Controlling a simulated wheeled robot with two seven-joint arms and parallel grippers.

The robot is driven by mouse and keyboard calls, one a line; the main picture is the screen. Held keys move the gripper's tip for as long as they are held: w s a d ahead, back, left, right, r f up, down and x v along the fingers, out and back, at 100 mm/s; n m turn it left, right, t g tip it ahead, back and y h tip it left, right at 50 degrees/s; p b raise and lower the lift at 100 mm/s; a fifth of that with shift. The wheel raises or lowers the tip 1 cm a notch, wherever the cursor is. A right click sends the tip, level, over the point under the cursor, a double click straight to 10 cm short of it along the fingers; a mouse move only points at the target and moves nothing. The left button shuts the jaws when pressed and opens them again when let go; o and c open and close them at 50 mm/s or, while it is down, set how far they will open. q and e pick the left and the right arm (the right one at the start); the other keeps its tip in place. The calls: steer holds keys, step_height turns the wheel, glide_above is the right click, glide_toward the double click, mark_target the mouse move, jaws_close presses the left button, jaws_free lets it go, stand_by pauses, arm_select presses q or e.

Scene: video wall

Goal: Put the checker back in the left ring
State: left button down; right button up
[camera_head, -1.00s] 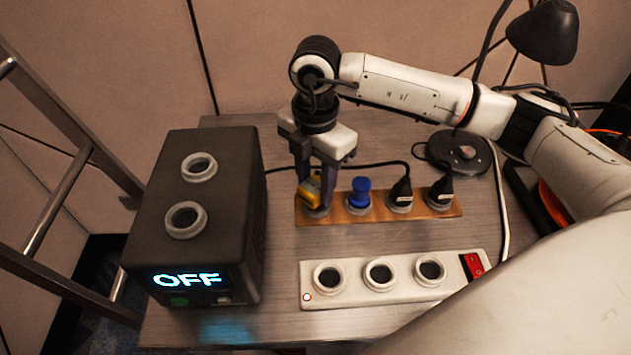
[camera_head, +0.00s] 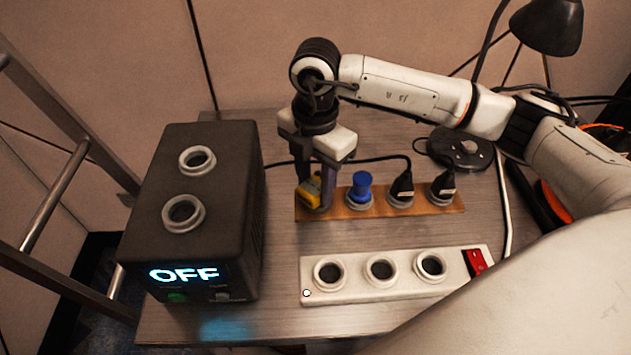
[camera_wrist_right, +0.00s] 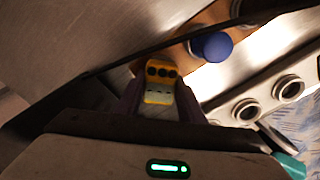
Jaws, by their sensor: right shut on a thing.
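The checker, a small yellow block (camera_head: 309,192), is between the fingers of my right gripper (camera_head: 317,192), which is shut on it. The checker is at the left end of the wooden strip (camera_head: 383,211), upright, over the left ring. The fingers and checker mostly hide that ring, so I cannot tell whether the checker is seated in it. In the right wrist view the yellow checker (camera_wrist_right: 160,83) shows its dark round holes between the two fingers. My left gripper is not in view.
A blue plug (camera_head: 360,192) and two black plugs (camera_head: 402,190) stand on the strip just right of the checker. A white power strip (camera_head: 331,296) with three empty rings lies in front. A black box (camera_head: 235,215) reading OFF stands left. A lamp (camera_head: 545,28) stands back right.

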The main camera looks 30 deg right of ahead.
steer(key=shift+f, duration=0.1)
steer(key=o, duration=1.4)
steer(key=shift+c, duration=0.2)
steer(key=shift+o, duration=0.4)
steer(key=o, duration=0.3)
steer(key=shift+r+p, duration=2.2)
steer(key=shift+r, duration=0.85)
